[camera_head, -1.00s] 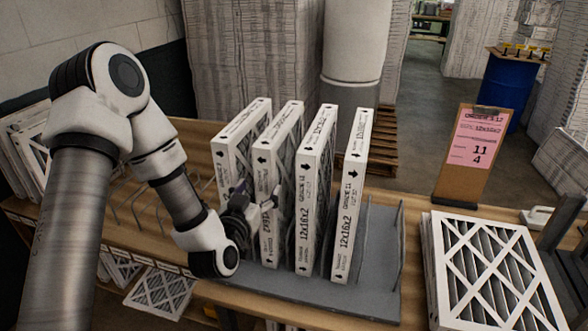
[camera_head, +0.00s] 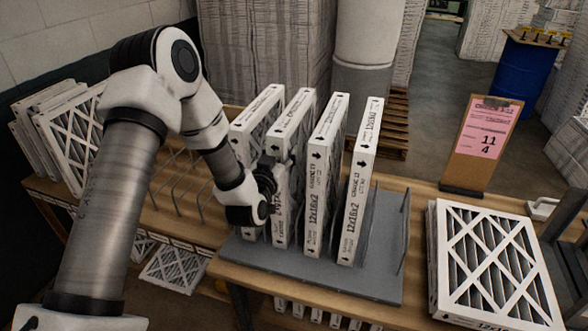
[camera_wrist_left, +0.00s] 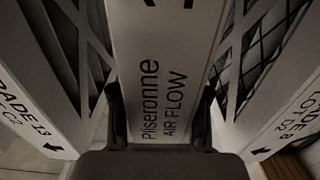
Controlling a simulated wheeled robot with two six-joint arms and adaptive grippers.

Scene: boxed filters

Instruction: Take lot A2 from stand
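Several white-framed pleated filters stand upright, side by side, in a grey stand (camera_head: 300,268). My left gripper (camera_head: 274,178) is at the front edge of the second filter from the left (camera_head: 293,118). In the left wrist view the fingers (camera_wrist_left: 160,115) lie on either side of one filter (camera_wrist_left: 165,75) marked "Pliseronne AIR FLOW", very close to its faces. I cannot tell whether they press on it. That filter's lot mark is not readable, so I cannot tell which is A2. My right gripper is not in view.
Neighbouring filters stand close on both sides; the rightmost (camera_head: 362,170) has bare stand to its right. An empty wire rack (camera_head: 180,190) is left of the stand. A clipboard with a pink sheet (camera_head: 480,135) and a stack of flat filters (camera_head: 490,260) are at the right.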

